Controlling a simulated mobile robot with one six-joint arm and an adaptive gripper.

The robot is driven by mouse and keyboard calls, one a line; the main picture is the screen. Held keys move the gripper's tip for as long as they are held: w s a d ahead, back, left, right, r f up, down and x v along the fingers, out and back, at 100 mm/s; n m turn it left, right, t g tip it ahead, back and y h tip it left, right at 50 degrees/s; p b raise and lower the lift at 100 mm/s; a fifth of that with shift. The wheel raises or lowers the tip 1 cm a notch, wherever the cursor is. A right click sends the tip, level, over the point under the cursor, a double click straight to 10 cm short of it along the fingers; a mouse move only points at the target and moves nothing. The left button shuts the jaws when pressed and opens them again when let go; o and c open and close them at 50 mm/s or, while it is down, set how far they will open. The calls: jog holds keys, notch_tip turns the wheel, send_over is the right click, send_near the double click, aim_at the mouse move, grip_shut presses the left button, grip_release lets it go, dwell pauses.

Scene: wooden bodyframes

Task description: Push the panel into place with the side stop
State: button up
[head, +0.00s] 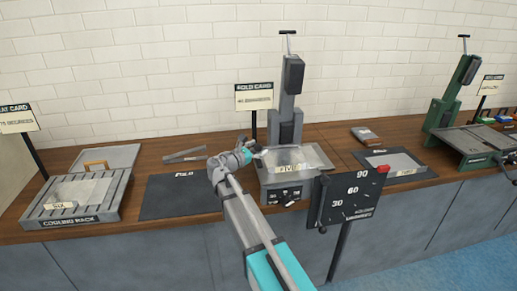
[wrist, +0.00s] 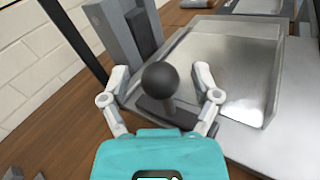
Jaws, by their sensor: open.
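The side stop (wrist: 168,110) is a dark block with a round black ball knob, at the left edge of the machine's bed in the wrist view. My gripper (wrist: 161,80) is open, with one finger on each side of the knob; I cannot tell whether they touch it. The clear panel (wrist: 228,70) lies flat on the grey metal bed to the right of the stop. In the head view the panel (head: 300,155) lies on the bed of the middle grey machine (head: 290,105), and my gripper (head: 257,153) is at the bed's left side.
A dark mat (head: 180,197) and the cooling rack (head: 75,203) with a clear sheet are to the left. A black dial board (head: 350,200) stands in front of the machine's right side. A green machine (head: 455,105) is farther right.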

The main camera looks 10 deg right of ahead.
grip_shut()
dwell(0.4)
